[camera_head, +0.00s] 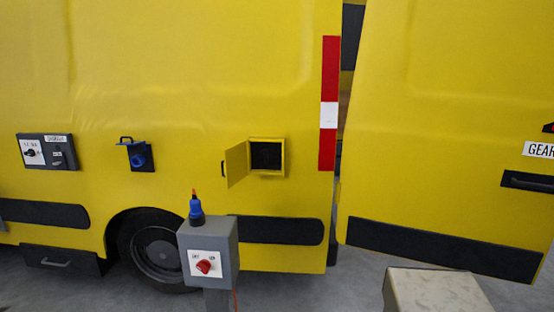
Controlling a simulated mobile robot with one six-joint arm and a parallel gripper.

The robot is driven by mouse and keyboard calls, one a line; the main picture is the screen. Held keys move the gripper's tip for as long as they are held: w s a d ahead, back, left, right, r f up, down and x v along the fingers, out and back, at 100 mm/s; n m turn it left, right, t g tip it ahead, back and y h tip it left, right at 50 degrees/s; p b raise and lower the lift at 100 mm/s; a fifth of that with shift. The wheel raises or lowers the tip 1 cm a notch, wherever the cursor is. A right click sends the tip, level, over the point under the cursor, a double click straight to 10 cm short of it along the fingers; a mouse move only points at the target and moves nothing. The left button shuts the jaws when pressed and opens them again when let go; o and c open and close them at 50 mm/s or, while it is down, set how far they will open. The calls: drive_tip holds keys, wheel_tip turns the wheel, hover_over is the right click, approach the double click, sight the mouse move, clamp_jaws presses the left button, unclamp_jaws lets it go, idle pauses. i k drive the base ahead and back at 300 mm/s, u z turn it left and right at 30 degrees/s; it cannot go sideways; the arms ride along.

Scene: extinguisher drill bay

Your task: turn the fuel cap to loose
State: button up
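A small square hatch (282,170) is set in the side of the yellow van, right of centre in the head view. Its yellow flap (237,163) stands open to the left, with a dark handle at its outer edge. The recess inside (266,156) is dark, and I cannot make out a fuel cap or its position in it. My gripper is not in view.
A grey post box (222,248) with a red knob (205,266) and a blue connector (196,207) on top stands before the van's wheel. A blue socket (138,158) and grey switch panel (47,139) are farther left. A yellow door (450,130) and pale box (436,290) are right.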

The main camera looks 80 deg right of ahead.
sight(265, 155)
drive_tip(key=z, duration=1.3)
drive_tip(key=i, duration=0.6)
drive_tip(key=u, duration=0.1)
drive_tip(key=k, duration=0.6)
drive_tip(key=u, duration=0.05)
